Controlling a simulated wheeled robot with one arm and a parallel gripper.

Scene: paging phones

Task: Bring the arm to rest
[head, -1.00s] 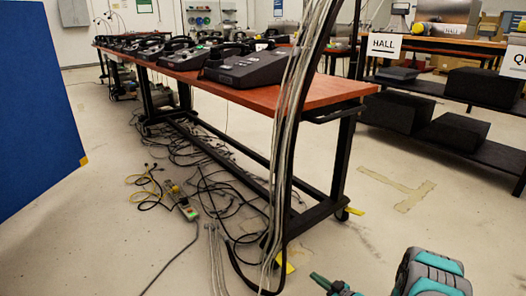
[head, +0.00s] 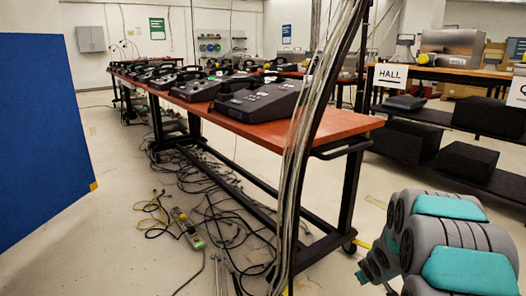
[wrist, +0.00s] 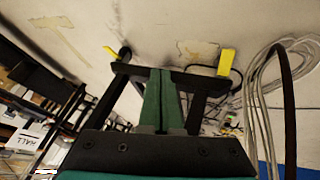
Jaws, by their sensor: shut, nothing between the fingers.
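My gripper (wrist: 161,76) shows in the wrist view as two green fingers pressed together, shut and empty. Floor and table legs lie beyond its fingertips, and it appears to touch nothing. In the head view my grey and teal arm is folded at the lower right, beside the near end of the table. I cannot make out the fingers there. A long wooden-topped table (head: 345,121) carries a row of black desk phones (head: 262,98).
Grey cables (head: 300,150) hang at the table's near end, and more cables tangle on the floor beneath with a power strip (head: 186,228). Black shelves with a HALL sign (head: 391,76) stand right. A blue panel (head: 40,130) stands left. Floor between panel and table is mostly open.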

